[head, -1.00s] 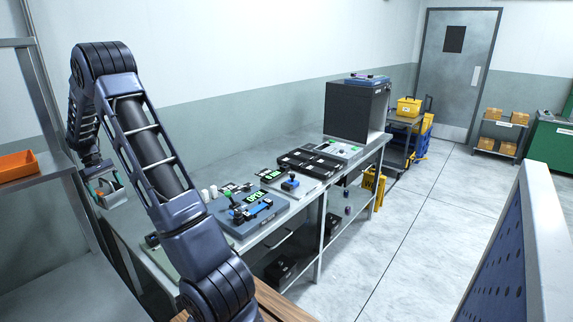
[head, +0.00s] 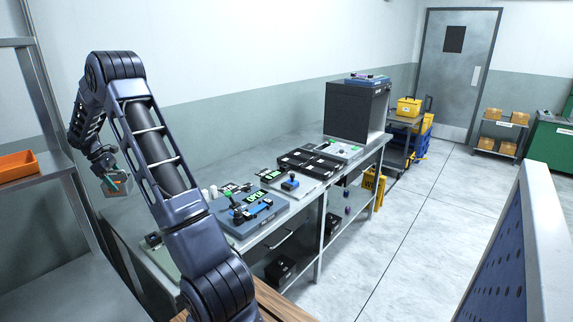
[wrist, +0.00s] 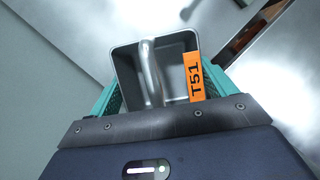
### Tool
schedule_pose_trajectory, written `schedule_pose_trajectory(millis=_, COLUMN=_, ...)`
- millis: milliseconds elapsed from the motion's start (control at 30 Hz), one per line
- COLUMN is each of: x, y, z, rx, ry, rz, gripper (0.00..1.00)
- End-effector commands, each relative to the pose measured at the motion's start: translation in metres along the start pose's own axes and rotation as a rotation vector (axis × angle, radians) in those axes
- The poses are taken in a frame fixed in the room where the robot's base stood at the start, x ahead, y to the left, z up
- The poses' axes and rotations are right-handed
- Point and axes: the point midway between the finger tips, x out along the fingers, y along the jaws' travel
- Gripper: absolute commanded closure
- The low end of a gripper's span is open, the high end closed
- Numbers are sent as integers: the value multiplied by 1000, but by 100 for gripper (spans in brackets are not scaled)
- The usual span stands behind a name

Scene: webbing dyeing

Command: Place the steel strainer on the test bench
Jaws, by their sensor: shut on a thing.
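My gripper (head: 117,184) is at the left of the head view, beyond my raised arm, over the near left end of the test bench (head: 152,225). In the wrist view its teal fingers (wrist: 160,88) are shut on the steel strainer (wrist: 125,66). The strainer is a square grey metal tray with an arched handle and an orange tag reading T51. It also shows small in the head view (head: 118,188). I cannot tell whether its underside touches the bench.
A metal shelf with an orange bin (head: 17,165) stands close at left.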

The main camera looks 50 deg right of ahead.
Motion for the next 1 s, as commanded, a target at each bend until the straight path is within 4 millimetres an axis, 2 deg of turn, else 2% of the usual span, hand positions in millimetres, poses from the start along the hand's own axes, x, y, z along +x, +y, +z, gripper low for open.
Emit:
schedule_pose_trajectory(millis=200, x=-29, y=21, z=36, rx=-306, ry=1, rz=129, gripper=44)
schedule_pose_trajectory(millis=400, x=-46, y=32, z=57, rx=-509, ry=-4, rz=210, gripper=44)
schedule_pose_trajectory(millis=533, x=-52, y=35, z=63, rx=-576, ry=-6, rz=238, gripper=44)
schedule_pose_trajectory(millis=833, x=-51, y=36, z=64, rx=-603, ry=-9, rz=246, gripper=44)
schedule_pose_trajectory(millis=1000, x=-25, y=36, z=54, rx=-604, ry=-10, rz=242, gripper=44)
